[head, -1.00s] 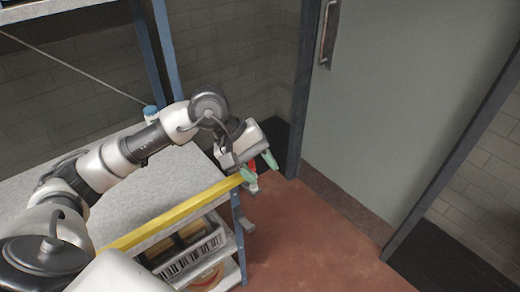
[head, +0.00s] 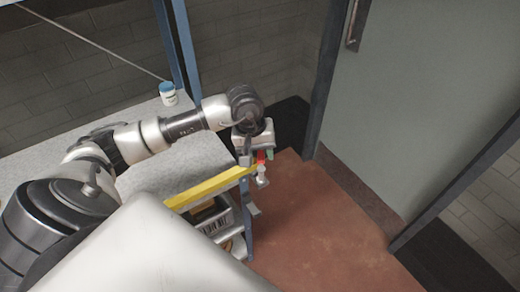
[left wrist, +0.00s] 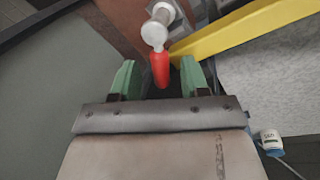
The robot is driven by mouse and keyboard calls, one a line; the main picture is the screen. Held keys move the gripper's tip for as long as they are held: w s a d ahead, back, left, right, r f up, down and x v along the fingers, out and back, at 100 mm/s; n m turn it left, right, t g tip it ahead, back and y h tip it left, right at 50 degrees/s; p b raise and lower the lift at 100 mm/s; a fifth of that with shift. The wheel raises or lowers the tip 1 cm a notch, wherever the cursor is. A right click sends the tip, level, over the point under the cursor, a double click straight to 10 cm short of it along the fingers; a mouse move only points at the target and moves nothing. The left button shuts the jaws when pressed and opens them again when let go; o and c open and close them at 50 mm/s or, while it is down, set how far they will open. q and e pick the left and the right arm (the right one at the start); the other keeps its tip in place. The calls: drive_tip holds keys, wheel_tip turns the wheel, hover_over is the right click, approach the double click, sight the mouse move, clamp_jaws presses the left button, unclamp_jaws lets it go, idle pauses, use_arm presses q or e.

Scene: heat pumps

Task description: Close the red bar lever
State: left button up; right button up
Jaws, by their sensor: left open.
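The red bar lever (head: 261,157) shows as a small red spot at my left gripper in the head view, partly hidden. In the left wrist view the red lever (left wrist: 160,69) lies between the two green fingers, with a gap on each side. Its upper end meets a pale round valve fitting (left wrist: 154,33). My left gripper (left wrist: 158,72) is open around the lever and not closed on it. In the head view the fitting (head: 263,177) sits just below the gripper, by the end of the yellow bar. My right gripper is not in view.
A yellow bar (head: 211,187) runs along the edge of the grey worktop (head: 203,163), close to the lever. A white jar with a blue lid (head: 168,94) stands on the worktop. Reddish floor (head: 320,220) is clear before the grey door (head: 420,100).

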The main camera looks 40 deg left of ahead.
use_arm(q)
drive_tip(key=shift+s+f, duration=0.1)
drive_tip(key=shift+f, duration=0.15)
drive_tip(key=shift+c, duration=1.9)
clamp_jaws()
drive_tip(key=shift+f+n+b, duration=0.2)
drive_tip(key=shift+n+b, duration=0.2)
drive_tip(key=shift+b, duration=0.3)
drive_tip(key=n+b, duration=0.2)
drive_tip(key=b, duration=0.1)
drive_tip(key=s+a+n+b, duration=0.1)
drive_tip(key=b, duration=0.1)
drive_tip(key=shift+n+t+y+b, duration=0.3)
drive_tip(key=shift+n+b, duration=0.1)
drive_tip(key=shift+s+r+n+b, duration=0.15)
drive_tip(key=shift+s+n+b, duration=0.2)
drive_tip(key=shift+n+b, duration=0.7)
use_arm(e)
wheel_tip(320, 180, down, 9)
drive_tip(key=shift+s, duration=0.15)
